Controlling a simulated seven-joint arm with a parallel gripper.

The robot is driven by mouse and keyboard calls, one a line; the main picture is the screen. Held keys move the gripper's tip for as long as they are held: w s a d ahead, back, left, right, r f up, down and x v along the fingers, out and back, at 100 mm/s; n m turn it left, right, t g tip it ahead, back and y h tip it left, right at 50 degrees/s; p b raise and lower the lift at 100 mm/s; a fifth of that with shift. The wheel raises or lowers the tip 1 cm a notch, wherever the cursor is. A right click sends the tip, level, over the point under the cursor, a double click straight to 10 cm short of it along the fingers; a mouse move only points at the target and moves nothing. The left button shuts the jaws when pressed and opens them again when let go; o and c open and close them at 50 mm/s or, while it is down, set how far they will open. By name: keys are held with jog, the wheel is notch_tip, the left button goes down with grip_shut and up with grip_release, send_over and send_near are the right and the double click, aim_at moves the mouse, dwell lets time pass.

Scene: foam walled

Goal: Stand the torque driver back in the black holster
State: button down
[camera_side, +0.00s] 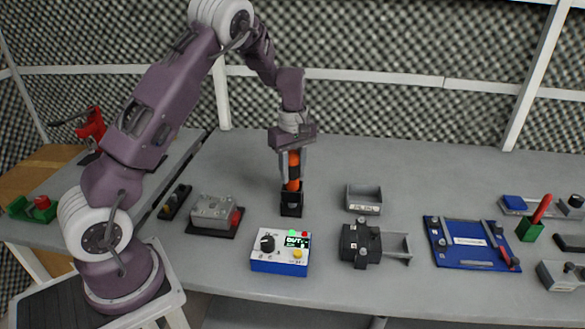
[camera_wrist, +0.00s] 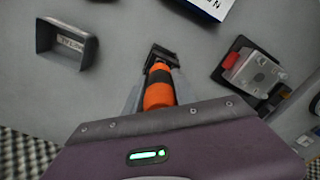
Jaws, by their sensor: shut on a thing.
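The torque driver (camera_side: 293,170) is orange with black bands and stands upright in the side view. My gripper (camera_side: 291,176) points down and is shut on the driver. The black holster (camera_side: 291,207) stands on the grey table directly below, and the driver's lower end meets its top; how deep it sits inside cannot be told. In the wrist view the orange driver (camera_wrist: 159,90) lies between my fingers, and the black holster (camera_wrist: 160,54) shows just beyond its end.
A blue and white control box (camera_side: 281,251) stands in front of the holster. A grey fixture with a red part (camera_side: 214,212) is to the left. A small grey bin (camera_side: 364,199) and a black clamp block (camera_side: 361,243) are to the right. A blue board (camera_side: 470,243) lies farther right.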

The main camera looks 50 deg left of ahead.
aim_at(292, 152)
jog(key=shift+f, duration=0.55)
jog(key=c, duration=0.9)
grip_release()
notch_tip(292, 152, up, 6)
jog(key=shift+r, duration=0.5)
